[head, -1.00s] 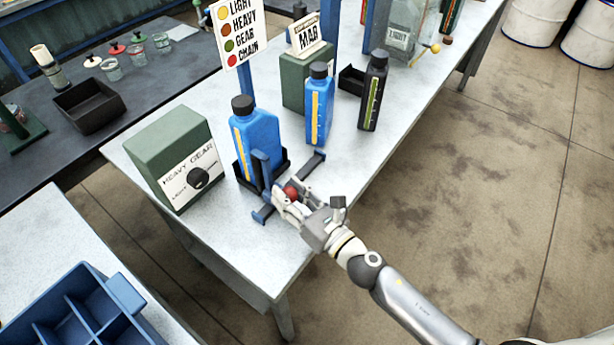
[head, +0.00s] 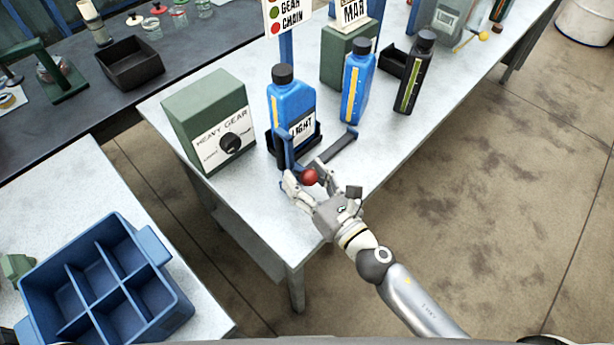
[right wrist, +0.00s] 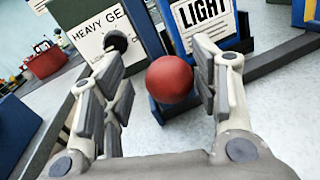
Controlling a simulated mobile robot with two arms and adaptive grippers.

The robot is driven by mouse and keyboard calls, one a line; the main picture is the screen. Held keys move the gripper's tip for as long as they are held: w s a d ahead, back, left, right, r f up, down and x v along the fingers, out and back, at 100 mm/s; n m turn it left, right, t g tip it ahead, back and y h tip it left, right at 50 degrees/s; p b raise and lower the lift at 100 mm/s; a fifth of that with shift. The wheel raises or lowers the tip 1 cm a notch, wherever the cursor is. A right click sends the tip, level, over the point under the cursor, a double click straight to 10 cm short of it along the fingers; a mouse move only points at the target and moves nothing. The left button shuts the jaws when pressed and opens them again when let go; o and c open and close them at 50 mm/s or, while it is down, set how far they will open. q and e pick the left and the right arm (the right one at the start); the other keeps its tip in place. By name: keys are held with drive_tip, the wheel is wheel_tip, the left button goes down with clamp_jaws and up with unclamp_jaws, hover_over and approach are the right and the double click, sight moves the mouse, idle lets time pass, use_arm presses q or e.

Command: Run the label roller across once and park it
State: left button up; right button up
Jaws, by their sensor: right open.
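The blue bottle (head: 291,102) with a black cap stands upright in a black holder (head: 315,143). A white LIGHT label (head: 302,125) is on its front; the label also shows in the right wrist view (right wrist: 205,18). The label roller has a dark rail (head: 335,152), a blue upright (head: 288,152) left of the label, and a red knob (head: 310,177). My right gripper (head: 306,180) is open at the knob. In the right wrist view the knob (right wrist: 169,79) appears between the fingers, close to the right one, with a gap on the left. Contact is unclear. My left gripper is out of view.
A green HEAVY GEAR box (head: 210,118) with a dial stands left of the bottle. Another blue bottle (head: 356,82) and a black bottle (head: 415,75) stand behind to the right. A blue divided crate (head: 105,285) sits at lower left. The bench's front corner is clear.

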drive_tip(key=shift+d, duration=0.15)
drive_tip(key=shift+s+d, duration=0.15)
drive_tip(key=v, duration=1.1)
drive_tip(key=shift+s, duration=0.2)
